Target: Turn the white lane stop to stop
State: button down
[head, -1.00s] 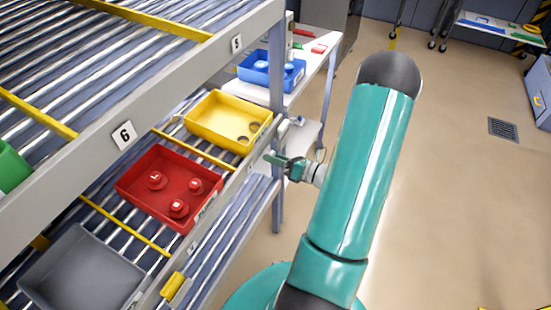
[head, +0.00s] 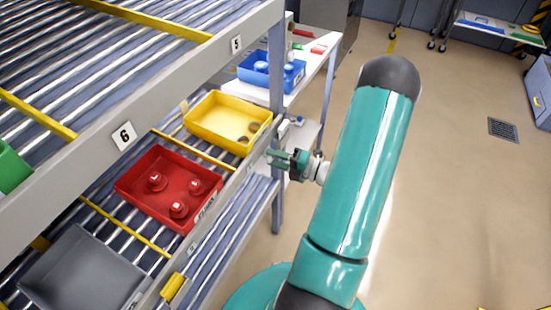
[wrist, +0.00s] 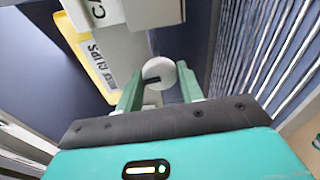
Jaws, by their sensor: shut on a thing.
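The white lane stop (wrist: 158,70) is a round white knob with a dark bar mark on its face, seen in the wrist view between my fingertips. The mark runs slightly tilted, close to level in that picture. My gripper (wrist: 160,88) is shut on the knob, with one green finger on each side. In the head view my gripper (head: 283,160) is at the front rail of the lower rack, just below the yellow tray (head: 225,122). The knob cannot be made out there behind the fingers.
A red tray (head: 142,187) with several round red pieces and a grey tray (head: 82,268) lie on the same roller rack. A blue bin (head: 262,78) stands on a white table behind. The floor (head: 455,200) to the right is open.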

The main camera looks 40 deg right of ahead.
jog(key=shift+s+m, duration=0.1)
jog(key=shift+m, duration=0.3)
jog(key=c, duration=0.9)
grip_release()
jog(key=v, duration=1.3)
jog(key=shift+s+d, duration=0.25)
jog(key=shift+s, duration=0.1)
